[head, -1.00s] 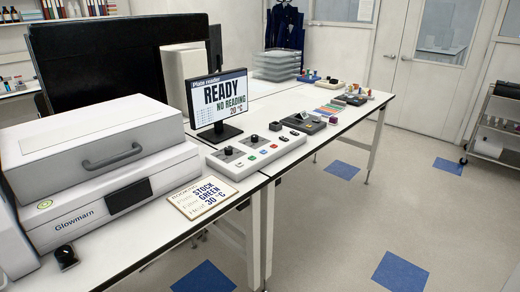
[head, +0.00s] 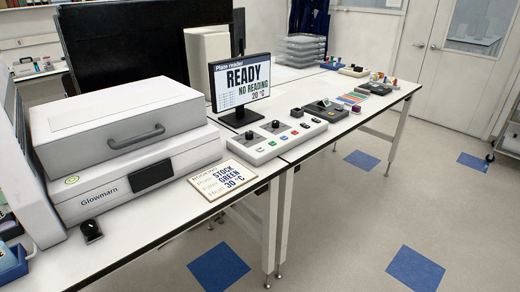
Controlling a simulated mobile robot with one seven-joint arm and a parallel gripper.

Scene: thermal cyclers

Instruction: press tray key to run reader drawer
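The plate reader (head: 130,150) marked "Glowmarn" stands on the bench at left, with a grey handle on its upper part and a dark panel on its front. No drawer stands out from it. A white control box (head: 262,154) with dark knobs and several small coloured keys (head: 284,137) lies to its right; the key labels are too small to read, so I cannot tell which is the tray key. The monitor (head: 241,82) behind it reads "Plate reader", "READY", "NO READING", "20 °C". My gripper is not in view.
A card (head: 222,181) reading "STOCK GREEN 30 °C" lies at the bench's front edge between reader and control box. A small dark knob-like item (head: 91,231) sits before the reader. Stacked clear trays (head: 300,50) stand farther back. The floor in front is open.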

